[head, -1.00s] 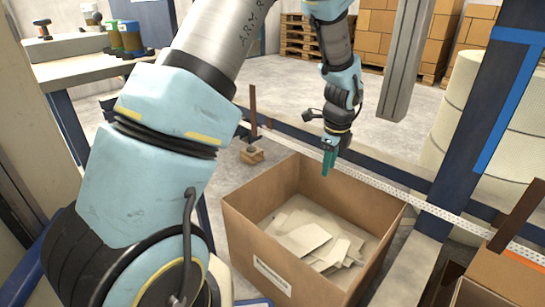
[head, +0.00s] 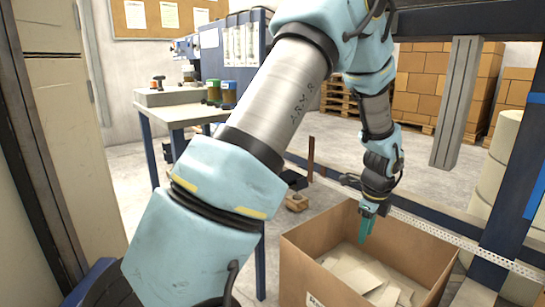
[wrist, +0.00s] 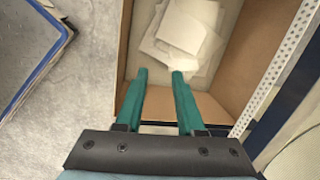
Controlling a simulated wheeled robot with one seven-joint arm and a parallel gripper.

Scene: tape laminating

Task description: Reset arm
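The sheets also show in the head view (head: 365,275). My arm crosses the middle of the head view and hides part of the floor and table behind it.
A work table (head: 180,112) with small jars (head: 228,93) stands at the left back. A perforated rail (head: 450,238) runs behind the box. Stacked cartons (head: 420,95) and a grey post (head: 455,105) stand farther back. Concrete floor is open left of the box.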

